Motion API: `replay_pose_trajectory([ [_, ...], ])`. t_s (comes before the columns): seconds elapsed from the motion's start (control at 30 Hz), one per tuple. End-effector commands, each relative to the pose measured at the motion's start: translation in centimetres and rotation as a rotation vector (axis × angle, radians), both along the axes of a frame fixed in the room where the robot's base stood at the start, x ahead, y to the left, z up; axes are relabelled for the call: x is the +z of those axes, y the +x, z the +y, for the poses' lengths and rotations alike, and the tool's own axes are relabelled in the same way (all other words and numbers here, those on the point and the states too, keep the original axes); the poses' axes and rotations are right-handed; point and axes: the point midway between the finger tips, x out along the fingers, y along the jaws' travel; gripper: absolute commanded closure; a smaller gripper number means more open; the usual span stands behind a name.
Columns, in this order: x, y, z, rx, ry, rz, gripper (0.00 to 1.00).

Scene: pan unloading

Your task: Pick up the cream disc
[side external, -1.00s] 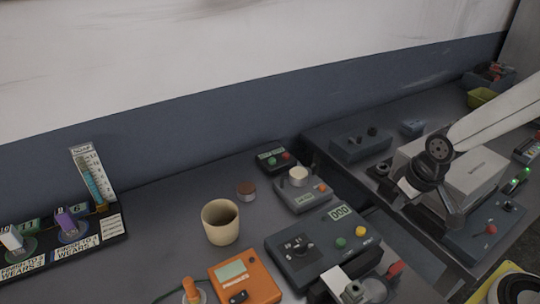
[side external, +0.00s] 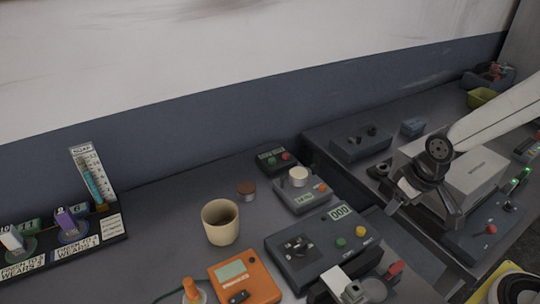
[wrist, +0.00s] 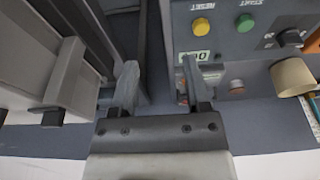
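The cream disc (side external: 298,174) lies flat on top of a small grey scale-like device (side external: 303,196) in the side view. I cannot make the disc out in the wrist view, where a finger covers part of that area. My gripper (side external: 430,204) is up and to the right of the large control box, well apart from the disc. In the wrist view my gripper (wrist: 160,75) has its two fingers spread with nothing between them.
A grey control box with yellow and green buttons (side external: 318,245) stands in front of the small device. A beige cup (side external: 220,222), a brown-topped round piece (side external: 246,188) and an orange meter (side external: 245,277) are to the left. A pale box (side external: 475,170) is by my arm.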

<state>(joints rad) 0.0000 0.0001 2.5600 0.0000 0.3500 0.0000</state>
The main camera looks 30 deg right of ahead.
Motion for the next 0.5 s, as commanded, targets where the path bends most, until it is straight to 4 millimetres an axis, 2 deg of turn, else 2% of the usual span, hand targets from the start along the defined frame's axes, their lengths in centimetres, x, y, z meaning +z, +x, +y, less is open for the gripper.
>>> replay_pose_trajectory([
  [0.03, 0.00, 0.00, 0.00, 0.000, 0.000, 0.000, 0.21],
  [0.1, 0.00, 0.00, 0.00, 0.000, 0.000, 0.000, 0.00],
  [0.37, 0.02, 0.08, 0.01, -0.004, 0.001, 0.000, 0.00],
  [0.5, 0.12, 0.75, 0.05, -0.044, 0.014, 0.005, 0.00],
])
